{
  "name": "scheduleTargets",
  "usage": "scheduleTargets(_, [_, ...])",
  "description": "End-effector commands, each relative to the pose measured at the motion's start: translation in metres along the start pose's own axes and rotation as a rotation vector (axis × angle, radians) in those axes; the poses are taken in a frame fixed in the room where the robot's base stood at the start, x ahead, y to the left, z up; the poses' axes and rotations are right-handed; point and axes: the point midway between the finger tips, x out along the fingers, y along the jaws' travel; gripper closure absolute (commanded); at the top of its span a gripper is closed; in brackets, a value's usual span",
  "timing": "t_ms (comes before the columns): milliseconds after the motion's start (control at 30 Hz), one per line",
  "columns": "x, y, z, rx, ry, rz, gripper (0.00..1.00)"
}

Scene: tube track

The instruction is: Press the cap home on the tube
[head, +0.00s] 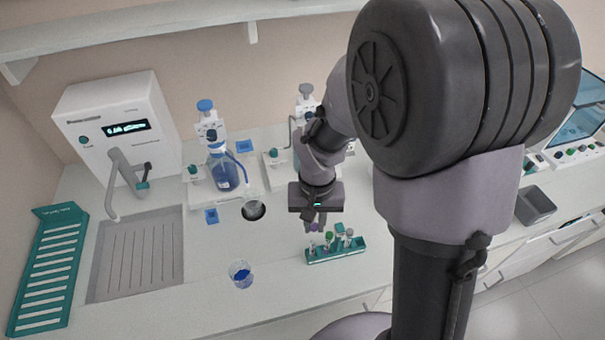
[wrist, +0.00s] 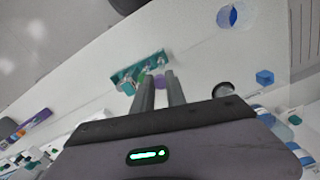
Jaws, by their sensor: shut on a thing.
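My gripper (head: 316,219) points down over the teal tube rack (head: 337,254). It is shut on a purple cap (head: 313,228), which also shows between the fingertips in the wrist view (wrist: 160,81). The cap is above the left part of the rack. Whether it is seated on a tube below cannot be told, as the fingers and the small scale hide the joint. Other tubes stand upright in the rack, one with a green cap (head: 329,236) close beside my fingers.
A beaker with blue liquid (head: 241,274) stands left of the rack. Behind are a beaker at a dark round spot (head: 253,209) and a blue bottle (head: 224,172). A sink (head: 138,255) and a teal drying rack (head: 48,270) lie far left. The counter's front strip is clear.

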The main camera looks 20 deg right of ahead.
Motion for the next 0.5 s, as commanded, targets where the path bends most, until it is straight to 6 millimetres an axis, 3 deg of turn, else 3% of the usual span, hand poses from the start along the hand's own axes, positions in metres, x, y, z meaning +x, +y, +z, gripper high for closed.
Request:
scheduleTargets(167, [0.008,0.0,-0.002,0.003,0.0,0.0,1.0])
scheduleTargets(500, [0.048,0.0,-0.002,0.002,0.0,0.0,1.0])
